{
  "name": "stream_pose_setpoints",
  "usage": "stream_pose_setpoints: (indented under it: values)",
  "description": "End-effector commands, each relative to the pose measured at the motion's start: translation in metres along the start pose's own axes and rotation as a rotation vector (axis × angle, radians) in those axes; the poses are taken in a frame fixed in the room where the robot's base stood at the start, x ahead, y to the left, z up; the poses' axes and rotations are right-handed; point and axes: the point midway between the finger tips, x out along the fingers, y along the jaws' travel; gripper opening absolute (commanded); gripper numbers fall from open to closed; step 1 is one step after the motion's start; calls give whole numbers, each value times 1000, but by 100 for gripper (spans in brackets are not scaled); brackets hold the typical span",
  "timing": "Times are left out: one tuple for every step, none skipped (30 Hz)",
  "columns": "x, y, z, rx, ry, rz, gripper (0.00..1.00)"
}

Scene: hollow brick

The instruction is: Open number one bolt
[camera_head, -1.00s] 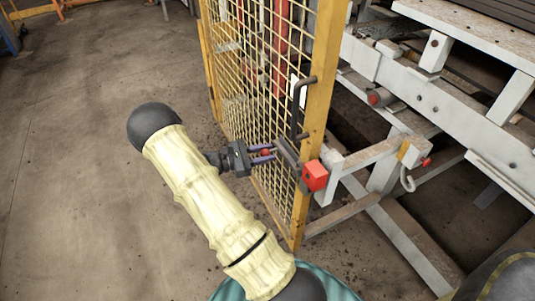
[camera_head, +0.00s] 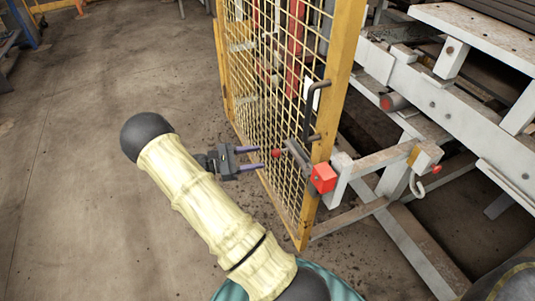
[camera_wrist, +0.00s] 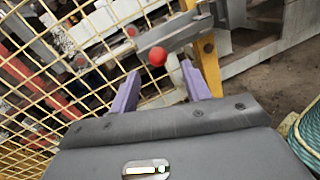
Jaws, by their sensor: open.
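The bolt (camera_head: 297,154) is a grey bar on the yellow mesh gate's post, with a red ball knob (camera_head: 277,153) on its left end. In the wrist view the grey bar (camera_wrist: 183,34) runs up to the right and the red knob (camera_wrist: 157,56) faces me. My gripper (camera_head: 262,157) is open and empty, with its purple fingertips just left of the knob and apart from it. In the wrist view the knob appears just beyond the gap between my fingertips (camera_wrist: 160,74). No number shows on the bolt.
The yellow mesh gate (camera_head: 245,90) has a dark handle (camera_head: 311,110) above the bolt. A white metal frame (camera_head: 430,100) with a hook (camera_head: 418,186) fills the right.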

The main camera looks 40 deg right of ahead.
Motion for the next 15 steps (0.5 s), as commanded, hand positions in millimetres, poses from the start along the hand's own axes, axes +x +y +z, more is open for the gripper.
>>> stream_pose_setpoints:
  values:
    - [-11, 0, 0, 1, 2, 2, 48]
    - [-17, 0, 0, 0, 1, 2, 48]
    - [-25, 1, 0, 1, 1, 3, 48]
    - [-31, 0, 0, 1, 1, 2, 48]
    - [-38, 0, 0, 0, 1, 4, 48]
    - [-47, 0, 0, 0, 2, 6, 48]
    - [-53, 0, 0, 1, 3, 6, 48]
    - [-59, 0, 0, 1, 2, 7, 48]
    - [-68, 0, 0, 0, 2, 9, 48]
    - [-74, 0, 0, 0, 3, 8, 48]
    - [-79, 0, 0, -1, 2, 8, 48]
    - [-86, 0, 0, 1, 3, 10, 48]
    - [-90, 0, 0, 1, 3, 10, 48]
    - [-94, 0, 0, 0, 2, 9, 48]
    - [-98, 0, 0, 0, 2, 8, 48]
